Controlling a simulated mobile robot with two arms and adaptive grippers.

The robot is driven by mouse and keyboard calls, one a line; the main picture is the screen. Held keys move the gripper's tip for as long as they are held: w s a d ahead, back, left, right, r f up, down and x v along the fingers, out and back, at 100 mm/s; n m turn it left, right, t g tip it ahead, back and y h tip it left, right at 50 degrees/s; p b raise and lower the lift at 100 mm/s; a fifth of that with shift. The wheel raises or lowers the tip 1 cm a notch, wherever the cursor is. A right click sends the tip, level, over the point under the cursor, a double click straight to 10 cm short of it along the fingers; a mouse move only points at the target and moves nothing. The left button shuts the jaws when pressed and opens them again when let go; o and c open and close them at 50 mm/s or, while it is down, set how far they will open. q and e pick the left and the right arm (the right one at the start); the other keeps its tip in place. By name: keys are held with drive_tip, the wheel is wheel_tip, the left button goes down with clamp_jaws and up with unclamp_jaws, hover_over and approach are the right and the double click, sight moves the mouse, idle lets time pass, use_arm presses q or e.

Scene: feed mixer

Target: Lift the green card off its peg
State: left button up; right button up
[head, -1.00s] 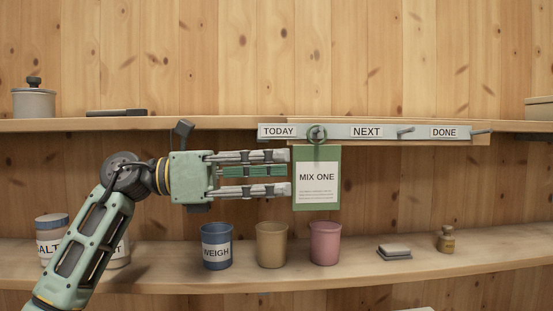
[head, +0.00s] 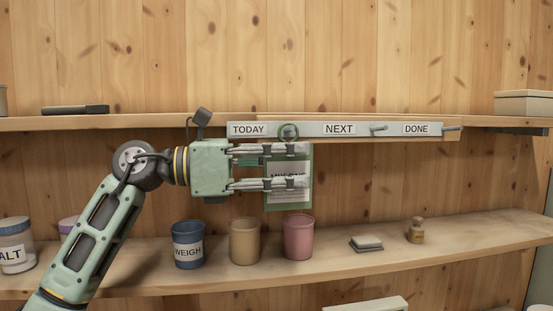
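The green card (head: 290,168) with a white "MIX ONE" label hangs from the board, its green ring (head: 289,131) around the peg between the TODAY and NEXT labels. My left gripper (head: 304,166) comes in from the left with its fingers apart, one above the other. Both fingers cross in front of the card, their tips near its right edge, and cover part of its label. I cannot tell whether they touch it. My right gripper is not in view.
The peg board (head: 384,129) has other pegs by NEXT and DONE, both empty. On the lower shelf (head: 330,265) stand a blue WEIGH cup (head: 188,250), a tan cup (head: 245,242) and a pink cup (head: 298,238) below the card.

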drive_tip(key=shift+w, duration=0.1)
use_arm(q)
clamp_jaws()
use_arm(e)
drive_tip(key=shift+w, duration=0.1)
use_arm(q)
drive_tip(key=shift+r, duration=0.2)
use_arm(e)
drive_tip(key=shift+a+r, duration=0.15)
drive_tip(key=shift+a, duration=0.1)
